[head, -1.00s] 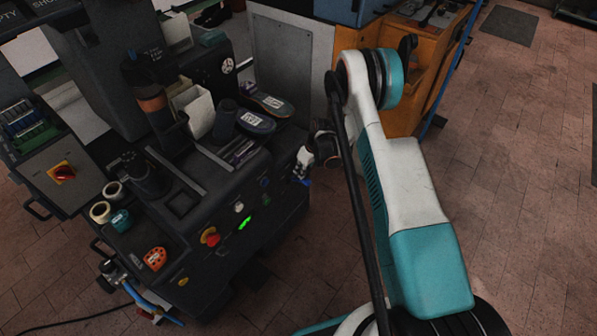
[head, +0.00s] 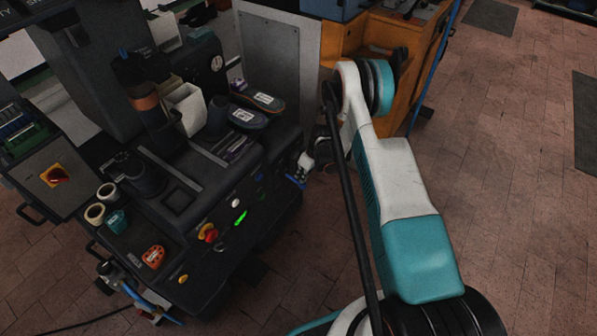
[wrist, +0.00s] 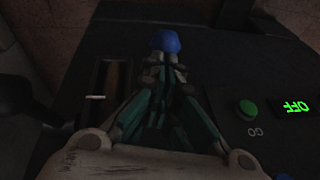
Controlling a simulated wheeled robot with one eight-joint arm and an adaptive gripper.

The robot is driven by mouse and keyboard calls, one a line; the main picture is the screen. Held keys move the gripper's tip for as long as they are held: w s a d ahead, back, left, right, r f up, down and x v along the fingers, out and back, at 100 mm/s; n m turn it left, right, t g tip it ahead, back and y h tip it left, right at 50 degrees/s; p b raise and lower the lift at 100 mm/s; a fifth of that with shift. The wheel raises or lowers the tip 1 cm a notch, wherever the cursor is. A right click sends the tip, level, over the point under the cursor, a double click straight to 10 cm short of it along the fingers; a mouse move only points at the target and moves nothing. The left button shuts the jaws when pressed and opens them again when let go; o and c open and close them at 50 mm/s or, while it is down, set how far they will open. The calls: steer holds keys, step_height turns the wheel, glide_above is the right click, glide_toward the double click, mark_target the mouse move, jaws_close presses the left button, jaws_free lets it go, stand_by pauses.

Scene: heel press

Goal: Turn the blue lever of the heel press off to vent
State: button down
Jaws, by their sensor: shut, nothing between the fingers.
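The heel press (head: 215,215) is the dark machine at left in the head view. A small blue piece, apparently the blue lever (head: 296,182), sticks out low at the press's right end. In the wrist view a rounded blue end, apparently of the same lever (wrist: 165,42), shows just beyond my fingertips. My gripper (wrist: 163,64) is shut with nothing between its fingers. Its tips overlap the lower edge of the blue end; I cannot tell whether they touch it. The rest of the lever is hidden behind the fingers. In the head view my arm largely hides the gripper.
A green lit display (wrist: 295,107) reading OFF and a green GO button (wrist: 247,109) lie right of my fingers. A dark slot (wrist: 115,80) lies left. A red knob (head: 208,233) is on the press front. An orange cabinet (head: 350,45) stands behind my arm.

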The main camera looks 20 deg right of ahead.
steer(key=shift+s+d+f, duration=0.1)
steer(key=shift+s+f, duration=0.05)
steer(key=shift+f, duration=0.75)
steer(key=shift+s+d+f, duration=0.1)
steer(key=shift+f, duration=0.85)
